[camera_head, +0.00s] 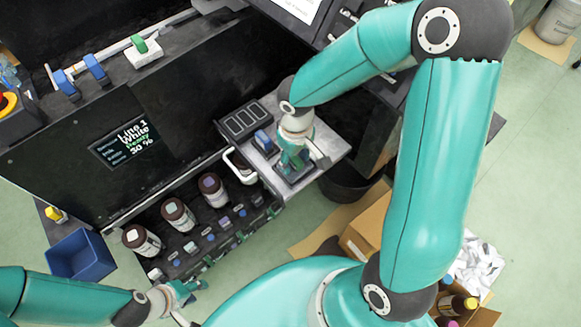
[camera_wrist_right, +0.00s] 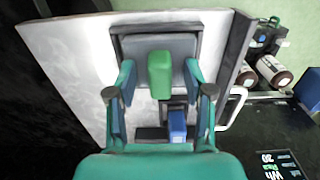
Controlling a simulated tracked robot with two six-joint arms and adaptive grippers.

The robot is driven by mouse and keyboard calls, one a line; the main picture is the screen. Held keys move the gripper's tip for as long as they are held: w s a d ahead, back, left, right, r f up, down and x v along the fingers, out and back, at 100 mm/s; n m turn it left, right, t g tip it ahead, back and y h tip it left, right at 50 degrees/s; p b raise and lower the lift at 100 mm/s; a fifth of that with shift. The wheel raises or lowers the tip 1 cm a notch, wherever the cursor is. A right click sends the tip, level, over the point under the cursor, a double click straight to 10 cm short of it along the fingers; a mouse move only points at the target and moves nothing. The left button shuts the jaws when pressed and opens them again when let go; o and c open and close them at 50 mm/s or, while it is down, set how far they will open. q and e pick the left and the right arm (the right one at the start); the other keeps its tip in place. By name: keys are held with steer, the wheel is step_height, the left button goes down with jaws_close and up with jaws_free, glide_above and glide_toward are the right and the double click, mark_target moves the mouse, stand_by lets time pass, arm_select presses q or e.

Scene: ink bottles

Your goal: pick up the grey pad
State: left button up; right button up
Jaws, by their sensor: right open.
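The grey pad (camera_wrist_right: 183,45) lies in a dark-framed holder on the light metal shelf, with an upright green block (camera_wrist_right: 160,75), like a handle, at its middle. My right gripper (camera_wrist_right: 160,88) is open over it, with one finger on each side of the green block and gaps between. In the head view my right gripper (camera_head: 294,162) is above the shelf and hides most of the pad. My left gripper (camera_head: 187,292) is low at the left, away from the pad, and its finger opening is unclear.
A blue-handled block (camera_head: 262,141) and a dark slotted tray (camera_head: 244,121) are beside the right gripper. Brown bottles (camera_head: 178,214) stand in a row on the black rack. A blue bin (camera_head: 81,255) is at the left. A white handle (camera_head: 240,166) borders the shelf (camera_head: 329,147).

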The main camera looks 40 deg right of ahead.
steer(key=shift+f, duration=0.1)
jaws_close()
stand_by(0.4)
